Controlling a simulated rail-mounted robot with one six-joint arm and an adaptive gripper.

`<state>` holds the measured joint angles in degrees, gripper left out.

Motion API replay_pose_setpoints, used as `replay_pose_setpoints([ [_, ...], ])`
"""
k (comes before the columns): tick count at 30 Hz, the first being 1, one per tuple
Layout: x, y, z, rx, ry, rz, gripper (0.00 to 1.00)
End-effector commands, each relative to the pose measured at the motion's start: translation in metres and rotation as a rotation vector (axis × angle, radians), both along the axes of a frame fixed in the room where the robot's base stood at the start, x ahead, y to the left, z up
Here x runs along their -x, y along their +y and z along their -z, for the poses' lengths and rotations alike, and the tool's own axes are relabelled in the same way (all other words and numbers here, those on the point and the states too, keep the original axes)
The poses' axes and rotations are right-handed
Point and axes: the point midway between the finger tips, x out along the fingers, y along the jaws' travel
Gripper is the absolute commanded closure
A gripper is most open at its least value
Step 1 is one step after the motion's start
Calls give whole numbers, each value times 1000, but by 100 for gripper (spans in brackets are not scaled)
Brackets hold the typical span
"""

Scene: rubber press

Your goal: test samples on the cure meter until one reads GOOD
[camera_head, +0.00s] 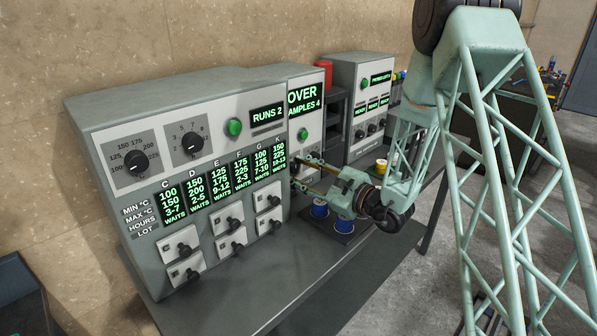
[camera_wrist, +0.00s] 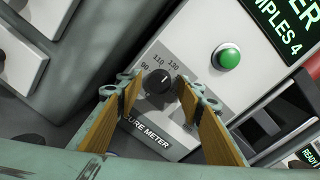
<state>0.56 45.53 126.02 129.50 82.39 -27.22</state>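The cure meter (camera_head: 309,81) is a grey box whose green display (camera_head: 305,97) reads OVER and SAMPLES 4. A round green button (camera_head: 303,134) sits below the display; it also shows in the wrist view (camera_wrist: 226,57). In the wrist view the black dial knob (camera_wrist: 157,82) has marks 90, 110 and 130, and its white pointer tilts up and right. My gripper (camera_wrist: 158,87) is open and empty, one finger on each side of the knob. I cannot tell whether they touch it. Blue samples (camera_head: 319,209) (camera_head: 343,222) stand on a dark holder in front of the meter.
Left of the meter stands a large panel (camera_head: 185,180) with dials, a RUNS 2 display, lot readouts C to K and several switches. Right stands a press unit (camera_head: 357,100) with READY readouts. A red object (camera_head: 324,73) sits between. The front-left bench (camera_head: 240,285) is clear.

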Motion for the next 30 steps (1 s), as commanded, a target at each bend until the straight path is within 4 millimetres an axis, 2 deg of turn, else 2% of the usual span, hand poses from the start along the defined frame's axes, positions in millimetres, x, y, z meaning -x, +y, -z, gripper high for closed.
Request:
replay_pose_setpoints([
  [8,1,-2,0,0,0,0,66],
  [14,8,-10,0,0,1,1,66],
  [30,49,-58,-3,0,1,1,66],
])
